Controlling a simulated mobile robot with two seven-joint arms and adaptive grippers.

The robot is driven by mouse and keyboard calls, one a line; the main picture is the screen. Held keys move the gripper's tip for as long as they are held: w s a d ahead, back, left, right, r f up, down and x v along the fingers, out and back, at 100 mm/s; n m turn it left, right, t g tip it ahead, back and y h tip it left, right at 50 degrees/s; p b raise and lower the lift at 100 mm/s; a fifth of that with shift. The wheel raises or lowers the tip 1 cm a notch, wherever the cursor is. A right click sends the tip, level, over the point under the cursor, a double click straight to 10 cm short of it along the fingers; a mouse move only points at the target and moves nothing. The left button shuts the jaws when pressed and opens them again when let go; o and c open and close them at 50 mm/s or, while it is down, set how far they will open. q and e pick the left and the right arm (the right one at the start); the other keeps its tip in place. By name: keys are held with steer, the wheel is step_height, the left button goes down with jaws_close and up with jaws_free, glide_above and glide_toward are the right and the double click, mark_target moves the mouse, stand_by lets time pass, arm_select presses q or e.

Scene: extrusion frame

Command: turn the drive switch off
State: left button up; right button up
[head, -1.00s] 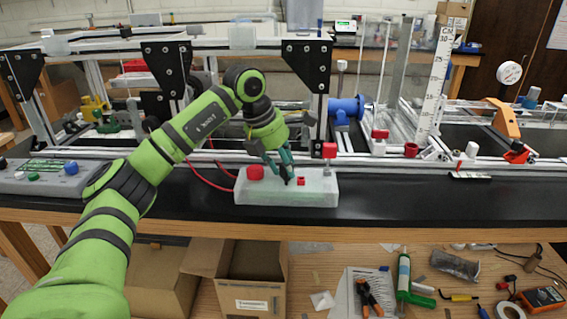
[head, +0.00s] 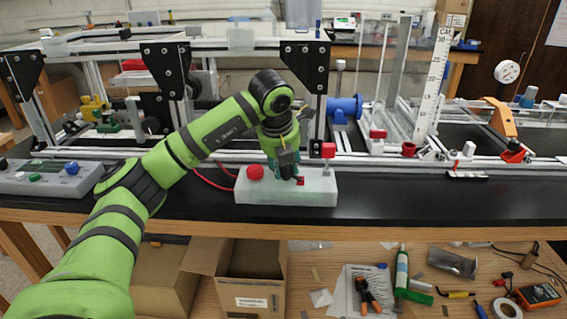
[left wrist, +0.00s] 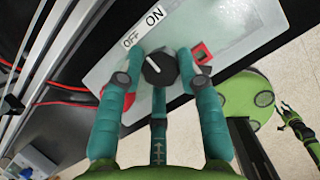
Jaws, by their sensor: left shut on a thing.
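The drive switch is a black round knob (left wrist: 158,68) on a pale control box (head: 262,196). A white label (left wrist: 143,28) beside it reads OFF and ON. The knob has a pale pointer line on its face; I cannot tell firmly which word it points at. My left gripper (left wrist: 159,72) is shut on the knob, with teal fingers on both sides of it.
A red button (head: 255,172) stands on the box left of the gripper, and a small red square part (head: 300,181) sits to its right. Red cables run behind the box. A grey control panel (head: 48,178) lies at left. Extrusion rails stand close behind; the black bench front is clear.

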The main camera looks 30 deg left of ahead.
arm_select(q)
steer(key=n, duration=0.2)
steer(key=n+y, duration=0.1)
steer(key=n, duration=0.1)
steer(key=shift+w+d+r+n+g+y, duration=0.1)
steer(key=shift+w+n+g+y, duration=0.05)
steer(key=shift+n+g+y, duration=0.2)
steer(key=shift+n+g+y+p, duration=0.4)
steer(key=shift+n+g, duration=0.25)
steer(key=shift+n, duration=1.4)
steer(key=o, duration=1.1)
steer(key=v, duration=1.2)
steer(key=shift+w, duration=0.1)
